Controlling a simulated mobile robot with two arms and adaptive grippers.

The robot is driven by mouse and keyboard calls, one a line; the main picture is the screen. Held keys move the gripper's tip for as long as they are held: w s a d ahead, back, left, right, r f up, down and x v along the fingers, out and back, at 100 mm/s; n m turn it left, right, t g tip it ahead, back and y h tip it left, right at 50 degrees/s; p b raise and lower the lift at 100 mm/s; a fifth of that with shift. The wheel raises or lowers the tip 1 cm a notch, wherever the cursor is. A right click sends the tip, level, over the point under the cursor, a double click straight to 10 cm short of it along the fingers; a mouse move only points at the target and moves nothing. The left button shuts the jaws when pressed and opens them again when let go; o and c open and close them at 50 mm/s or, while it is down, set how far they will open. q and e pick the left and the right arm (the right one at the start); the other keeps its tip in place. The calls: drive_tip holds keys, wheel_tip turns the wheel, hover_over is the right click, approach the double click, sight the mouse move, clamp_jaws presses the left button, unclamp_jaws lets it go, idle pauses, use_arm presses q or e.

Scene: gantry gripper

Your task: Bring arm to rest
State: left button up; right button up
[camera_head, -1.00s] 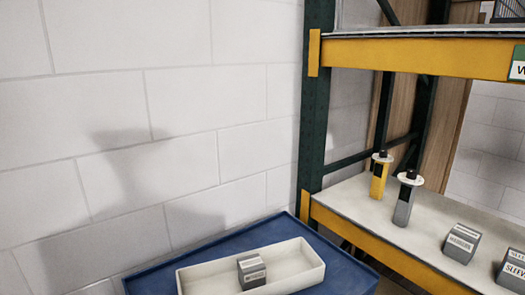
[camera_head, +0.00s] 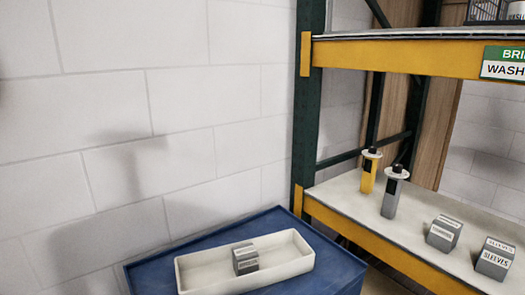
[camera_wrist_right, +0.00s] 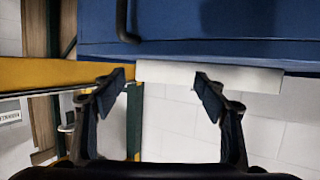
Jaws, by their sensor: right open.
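My right gripper (camera_wrist_right: 162,85) shows in the right wrist view with its two dark fingers spread apart and nothing between the tips. A blue cabinet or cart (camera_wrist_right: 210,28) with a dark handle fills the top of that view, which appears upside down. A pale strip (camera_wrist_right: 220,77), which looks like the side of the white tray, lies along its edge behind the fingertips. Neither gripper shows in the head view. There the white tray (camera_head: 287,241) rests on the blue top (camera_head: 330,266) and holds a grey labelled box (camera_head: 246,259).
A rack with a green post (camera_head: 306,120) and yellow beams (camera_head: 390,55) stands at the right. Its lower shelf (camera_head: 345,190) holds a yellow scanner-like item (camera_head: 368,178), a grey one (camera_head: 391,195) and two grey boxes (camera_head: 443,233) (camera_head: 495,260). A white block wall (camera_head: 190,100) is behind.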

drive_tip(key=s+d+f+g+h, duration=0.1)
drive_tip(key=s+d+f+g, duration=0.25)
drive_tip(key=s, duration=0.35)
drive_tip(key=s+d+f+g, duration=0.2)
drive_tip(key=s+f+g, duration=0.15)
drive_tip(key=s, duration=0.35)
drive_tip(key=s+d+f+g+h, duration=0.1)
drive_tip(key=s+d+f+g, duration=0.1)
drive_tip(key=s+g, duration=0.35)
drive_tip(key=s+f, duration=0.2)
drive_tip(key=f, duration=1.1)
drive_tip(key=s+f, duration=0.2)
drive_tip(key=f, duration=1.1)
drive_tip(key=s+d+f, duration=0.3)
drive_tip(key=s+f, duration=1.4)
drive_tip(key=shift+n+g, duration=0.35)
drive_tip(key=shift+n, duration=0.05)
